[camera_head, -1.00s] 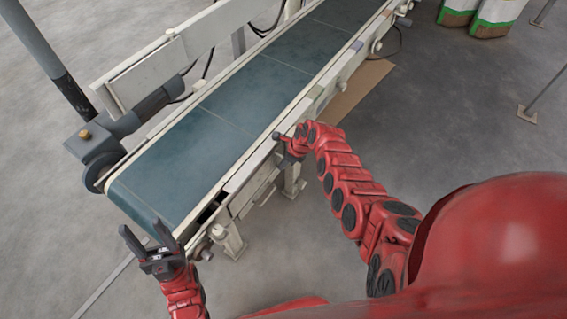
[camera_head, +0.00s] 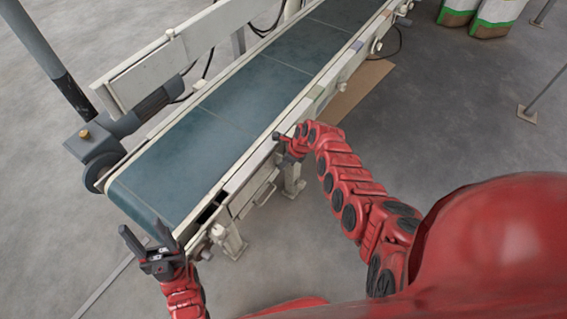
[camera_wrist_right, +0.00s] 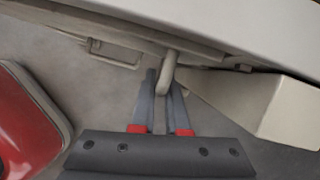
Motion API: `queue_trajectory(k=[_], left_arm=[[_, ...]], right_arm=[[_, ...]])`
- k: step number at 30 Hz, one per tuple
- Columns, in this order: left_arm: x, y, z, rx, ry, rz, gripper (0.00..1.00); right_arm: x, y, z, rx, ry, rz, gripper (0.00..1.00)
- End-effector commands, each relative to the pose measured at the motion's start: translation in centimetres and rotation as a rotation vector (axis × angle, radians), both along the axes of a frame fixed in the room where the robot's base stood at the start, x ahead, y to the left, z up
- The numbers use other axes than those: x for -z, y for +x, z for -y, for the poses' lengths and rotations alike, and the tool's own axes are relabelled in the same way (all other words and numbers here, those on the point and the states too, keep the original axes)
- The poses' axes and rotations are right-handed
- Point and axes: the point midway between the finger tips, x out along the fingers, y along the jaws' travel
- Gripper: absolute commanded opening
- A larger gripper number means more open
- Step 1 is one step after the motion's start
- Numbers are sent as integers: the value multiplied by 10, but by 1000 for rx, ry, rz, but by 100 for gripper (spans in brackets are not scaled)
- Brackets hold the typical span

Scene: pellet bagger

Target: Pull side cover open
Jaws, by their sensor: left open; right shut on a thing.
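The conveyor (camera_head: 212,125) with its teal belt runs from the lower left to the upper right in the head view. An off-white side panel (camera_head: 245,198), which looks like the side cover, sits below its near rail. My right gripper (camera_head: 285,143) is at that near side. In the right wrist view, my right gripper (camera_wrist_right: 163,88) is shut on a beige handle (camera_wrist_right: 169,68) under a pale panel edge (camera_wrist_right: 130,36). What the handle joins to is partly hidden. My left gripper (camera_head: 148,243) is open and empty, beside the belt's near end.
A motor and roller housing (camera_head: 95,150) are at the conveyor's left end. A support leg (camera_head: 230,240) stands under the near rail. Green and white bags (camera_head: 490,15) stand at the top right.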

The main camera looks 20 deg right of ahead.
Motion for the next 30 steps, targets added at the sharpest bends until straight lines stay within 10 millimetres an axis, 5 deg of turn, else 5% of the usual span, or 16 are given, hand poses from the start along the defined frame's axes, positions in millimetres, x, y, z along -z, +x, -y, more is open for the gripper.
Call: queue_trajectory(k=[17,23,30], left_arm=[[-7,0,0,0,0,0,55],[-38,0,0,0,0,0,55],[-98,0,0,0,0,0,55]], right_arm=[[-3,-2,1,11,1,1,0],[-8,-16,8,75,4,0,0],[-13,-56,23,226,0,-6,0]])
